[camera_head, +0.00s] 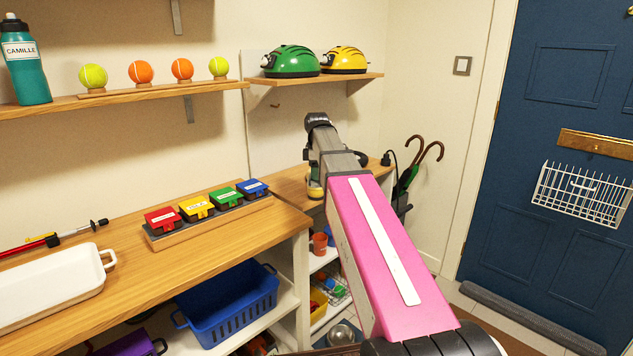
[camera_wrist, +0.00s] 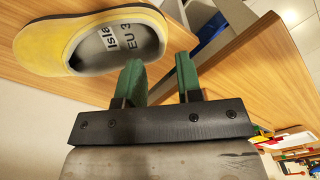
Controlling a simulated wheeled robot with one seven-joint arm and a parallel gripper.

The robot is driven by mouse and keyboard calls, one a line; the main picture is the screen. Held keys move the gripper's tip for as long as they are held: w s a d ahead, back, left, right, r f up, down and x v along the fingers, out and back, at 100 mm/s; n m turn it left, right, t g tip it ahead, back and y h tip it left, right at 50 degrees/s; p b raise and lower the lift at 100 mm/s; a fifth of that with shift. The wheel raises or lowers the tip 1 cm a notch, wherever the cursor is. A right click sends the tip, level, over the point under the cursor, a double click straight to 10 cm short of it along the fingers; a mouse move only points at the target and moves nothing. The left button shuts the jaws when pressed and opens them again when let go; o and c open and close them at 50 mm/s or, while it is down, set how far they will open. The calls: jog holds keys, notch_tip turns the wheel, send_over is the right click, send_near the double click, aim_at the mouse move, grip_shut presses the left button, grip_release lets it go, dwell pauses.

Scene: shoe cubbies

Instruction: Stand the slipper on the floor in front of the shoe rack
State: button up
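A yellow slipper (camera_wrist: 92,42) with a grey insole and printed letters lies at the upper left of the wrist view, at the wooden top. In the head view only a small part of it (camera_head: 314,189) shows, mostly hidden behind my arm. My gripper (camera_wrist: 159,60) has two green fingers, apart, with wood visible between them. The left finger overlaps the slipper's near edge, and the slipper's right end reaches toward the gap. I cannot tell whether they touch. White shelving (camera_head: 304,262) under the wooden tops may be the shoe rack. A strip of floor (camera_head: 490,318) shows at lower right.
A bench (camera_head: 130,255) carries a white tray (camera_head: 50,288) and coloured boxes (camera_head: 207,207). A blue basket (camera_head: 228,305) sits below. Umbrellas (camera_head: 410,170) stand in the corner beside the door (camera_head: 555,200). A dark draught roll (camera_head: 530,318) lies along its foot.

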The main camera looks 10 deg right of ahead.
aim_at(316, 189)
jog(key=shift+a+f, duration=0.1)
jog(key=shift+f, duration=3.35)
grip_shut()
